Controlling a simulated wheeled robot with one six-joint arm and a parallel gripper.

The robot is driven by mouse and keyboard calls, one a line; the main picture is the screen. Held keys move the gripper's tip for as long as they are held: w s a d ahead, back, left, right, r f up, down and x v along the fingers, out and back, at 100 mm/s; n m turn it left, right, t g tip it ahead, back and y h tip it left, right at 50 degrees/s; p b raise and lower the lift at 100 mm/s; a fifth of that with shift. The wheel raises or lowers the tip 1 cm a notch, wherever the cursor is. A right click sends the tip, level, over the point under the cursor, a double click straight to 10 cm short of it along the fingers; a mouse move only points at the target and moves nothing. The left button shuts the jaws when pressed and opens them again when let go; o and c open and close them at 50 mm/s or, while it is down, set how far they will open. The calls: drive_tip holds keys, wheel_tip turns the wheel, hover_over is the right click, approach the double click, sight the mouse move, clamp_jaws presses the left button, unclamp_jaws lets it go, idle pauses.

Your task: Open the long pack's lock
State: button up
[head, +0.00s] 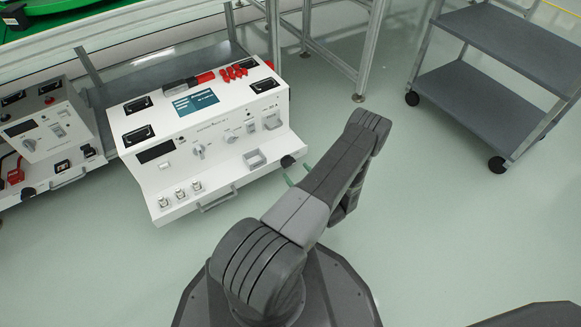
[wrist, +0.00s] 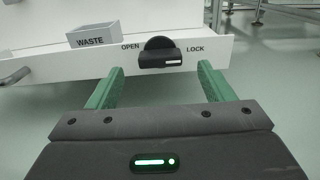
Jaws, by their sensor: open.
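The long white pack (head: 222,112) sits on a low grey shelf, with switches, knobs and sockets on its faces. Its lock (head: 287,161) is a black knob at the front right corner. In the wrist view the lock (wrist: 158,50) has a round disc behind a horizontal bar, between the words OPEN on the left and LOCK on the right. A white mark sits on the bar's right half, on the LOCK side. My gripper (wrist: 161,68) is open and empty, its green fingers on either side of the lock and short of it. In the head view my gripper (head: 297,174) is just in front of that corner.
A second pack (head: 45,125) stands at the left. A grey box marked WASTE (wrist: 93,38) is left of the lock. A handle (head: 217,201) projects from the long pack's front. A grey cart (head: 480,100) stands at the right. The floor between is clear.

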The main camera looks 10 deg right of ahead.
sight(290, 165)
drive_tip(key=shift+b+x, duration=0.55)
drive_tip(key=shift+x, duration=2.1)
drive_tip(key=c, duration=1)
